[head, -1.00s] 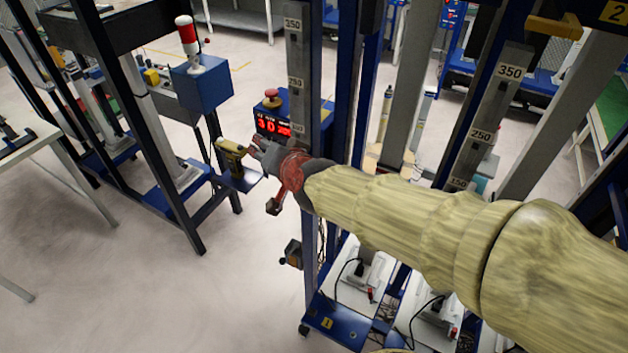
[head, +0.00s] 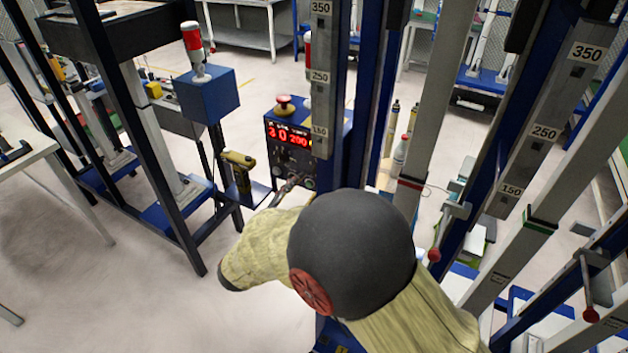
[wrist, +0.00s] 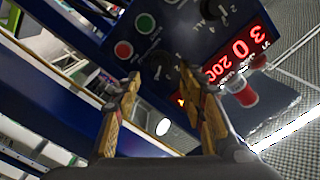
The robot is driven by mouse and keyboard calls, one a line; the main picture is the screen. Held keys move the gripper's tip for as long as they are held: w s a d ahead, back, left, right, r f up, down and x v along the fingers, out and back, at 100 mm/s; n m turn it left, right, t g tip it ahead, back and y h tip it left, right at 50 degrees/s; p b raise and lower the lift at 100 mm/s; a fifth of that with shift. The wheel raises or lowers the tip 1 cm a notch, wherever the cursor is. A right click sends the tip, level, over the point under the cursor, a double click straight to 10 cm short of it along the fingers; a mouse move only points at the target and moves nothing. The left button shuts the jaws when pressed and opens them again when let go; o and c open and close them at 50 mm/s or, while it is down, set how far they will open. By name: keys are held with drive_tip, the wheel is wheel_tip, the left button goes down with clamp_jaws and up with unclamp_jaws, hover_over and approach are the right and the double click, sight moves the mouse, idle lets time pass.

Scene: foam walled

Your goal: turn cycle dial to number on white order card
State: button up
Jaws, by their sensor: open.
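A blue control box (head: 310,118) stands beyond my arm, with a red-digit display (head: 289,138) that seems to show 3, 0 and 200. In the wrist view its panel carries a dark dial (wrist: 163,68) and another dark dial (wrist: 213,10) with markings including "ALL", 2 and 4. I cannot tell from the labels which is the cycle dial. My gripper (wrist: 163,85) is open, its yellowish fingers on either side of the first dial in the picture; I see no contact. In the head view my gripper (head: 290,186) is at the panel's lower part, small and partly hidden. I cannot make out a white order card.
A yellow drill-like tool (head: 238,160) is on a small shelf left of the box. Numbered posts (head: 322,80) stand close on the right. Open floor lies at left.

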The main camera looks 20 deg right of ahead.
drive_tip(key=b+x, duration=0.1)
drive_tip(key=x, duration=0.5)
drive_tip(key=shift+c, duration=1.2)
drive_tip(key=c, duration=0.7)
clamp_jaws()
